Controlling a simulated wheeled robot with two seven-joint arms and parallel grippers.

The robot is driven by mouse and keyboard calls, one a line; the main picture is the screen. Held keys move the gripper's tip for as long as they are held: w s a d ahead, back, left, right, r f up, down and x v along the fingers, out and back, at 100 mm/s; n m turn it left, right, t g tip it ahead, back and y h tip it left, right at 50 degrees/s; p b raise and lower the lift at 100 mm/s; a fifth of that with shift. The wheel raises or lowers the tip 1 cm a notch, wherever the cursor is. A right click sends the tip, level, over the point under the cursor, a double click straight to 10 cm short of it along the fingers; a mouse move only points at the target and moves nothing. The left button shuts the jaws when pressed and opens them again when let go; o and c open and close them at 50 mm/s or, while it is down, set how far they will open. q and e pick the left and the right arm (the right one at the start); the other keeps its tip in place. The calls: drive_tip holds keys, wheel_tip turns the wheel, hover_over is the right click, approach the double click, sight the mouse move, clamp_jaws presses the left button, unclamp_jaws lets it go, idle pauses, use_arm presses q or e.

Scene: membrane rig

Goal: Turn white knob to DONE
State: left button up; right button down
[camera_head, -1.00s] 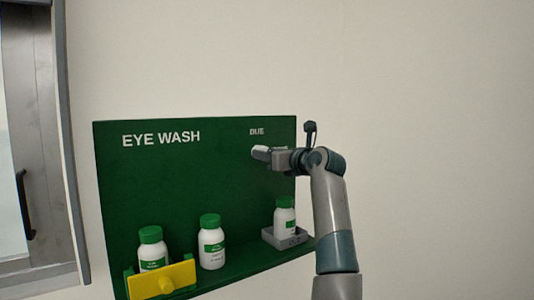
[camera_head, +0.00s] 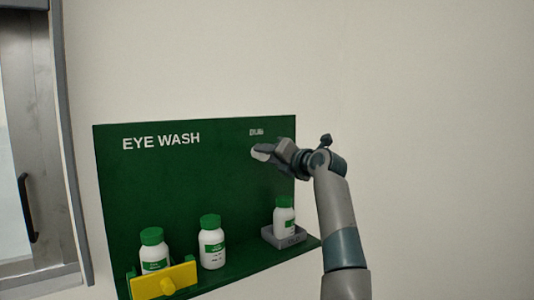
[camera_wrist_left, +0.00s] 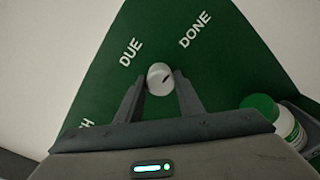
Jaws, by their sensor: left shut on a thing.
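The white knob (camera_wrist_left: 159,77) sits on the green board (camera_wrist_left: 225,60), between the fingertips of my left gripper (camera_wrist_left: 160,86) in the left wrist view. The fingers are shut on it from both sides. A small dark mark shows on the right side of its face. The word DUE (camera_wrist_left: 131,53) lies to its upper left and DONE (camera_wrist_left: 195,31) to its upper right. In the head view, the knob (camera_head: 260,153) is a small pale shape at the tip of my left gripper (camera_head: 265,152), and DONE is hidden behind the gripper. My right gripper is not in view.
A shelf (camera_head: 235,283) below holds several green-capped bottles, one in a grey tray (camera_head: 285,238) at the right and one behind a yellow bar (camera_head: 150,284) at the left. A door (camera_head: 35,140) stands at the far left. The wall right of my arm is bare.

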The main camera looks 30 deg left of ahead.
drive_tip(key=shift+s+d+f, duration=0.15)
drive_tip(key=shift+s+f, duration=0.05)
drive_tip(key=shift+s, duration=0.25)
use_arm(q)
drive_tip(key=o, duration=1.1)
drive_tip(key=shift+c, duration=0.2)
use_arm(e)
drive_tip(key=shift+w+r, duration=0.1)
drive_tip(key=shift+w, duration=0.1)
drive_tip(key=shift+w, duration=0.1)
use_arm(q)
drive_tip(key=shift+d, duration=0.1)
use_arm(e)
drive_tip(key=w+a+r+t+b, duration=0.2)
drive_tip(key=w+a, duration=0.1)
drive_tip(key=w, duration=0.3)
use_arm(q)
drive_tip(key=b+v, duration=0.3)
drive_tip(key=v, duration=1.4)
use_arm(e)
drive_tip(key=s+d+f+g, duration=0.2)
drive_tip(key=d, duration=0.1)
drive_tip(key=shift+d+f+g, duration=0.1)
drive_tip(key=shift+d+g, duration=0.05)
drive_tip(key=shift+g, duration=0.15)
